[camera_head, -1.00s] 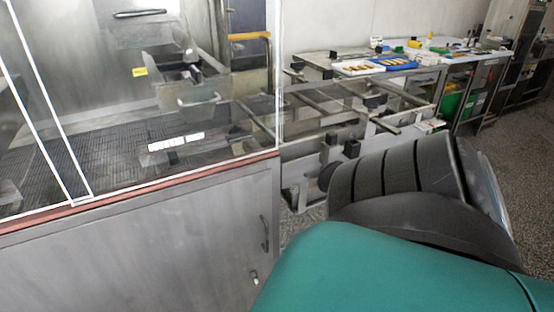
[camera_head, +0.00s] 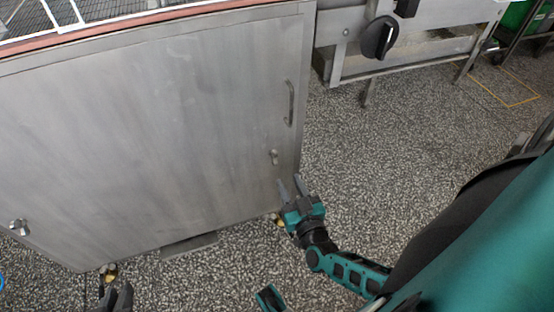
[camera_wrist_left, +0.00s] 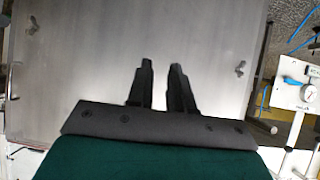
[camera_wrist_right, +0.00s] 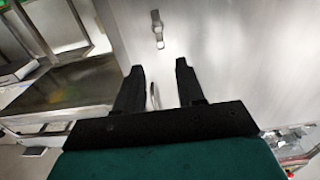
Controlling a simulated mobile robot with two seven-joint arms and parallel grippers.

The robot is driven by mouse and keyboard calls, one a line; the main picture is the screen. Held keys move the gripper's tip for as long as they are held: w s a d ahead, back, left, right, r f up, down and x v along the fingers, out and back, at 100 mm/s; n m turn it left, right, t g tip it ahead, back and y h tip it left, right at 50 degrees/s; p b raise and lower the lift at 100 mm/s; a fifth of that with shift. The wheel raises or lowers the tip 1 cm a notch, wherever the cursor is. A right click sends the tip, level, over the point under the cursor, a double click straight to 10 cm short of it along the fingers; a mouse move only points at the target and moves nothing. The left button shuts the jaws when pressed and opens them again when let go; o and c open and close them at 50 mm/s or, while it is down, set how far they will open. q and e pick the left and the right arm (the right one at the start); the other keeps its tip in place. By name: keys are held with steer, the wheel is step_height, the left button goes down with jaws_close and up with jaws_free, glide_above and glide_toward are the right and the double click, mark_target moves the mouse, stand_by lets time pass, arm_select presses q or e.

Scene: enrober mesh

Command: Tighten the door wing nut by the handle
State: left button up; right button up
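The steel door (camera_head: 150,120) fills the left of the head view. Its bar handle (camera_head: 290,103) is near the right edge, with the small wing nut (camera_head: 274,157) below it. My right gripper (camera_head: 290,181) is open and empty, just below and right of that wing nut in the picture. In the right wrist view the wing nut (camera_wrist_right: 157,29) lies beyond the fingertips, and the handle (camera_wrist_right: 153,97) shows between the fingers. My left gripper (camera_head: 115,292) is open and empty at the bottom left, facing the door (camera_wrist_left: 110,50). The left wrist view also shows the wing nut (camera_wrist_left: 31,25).
A second wing nut (camera_head: 19,228) sits at the door's lower left. A frame with a black knob (camera_head: 379,38) stands right of the door. The speckled floor (camera_head: 400,150) is open there. A panel with a gauge (camera_wrist_left: 308,93) shows in the left wrist view.

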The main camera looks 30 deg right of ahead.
mark_target(276, 157)
steer(key=b+x, duration=0.2)
steer(key=x, duration=0.7)
steer(key=shift+w, duration=0.4)
jaws_close()
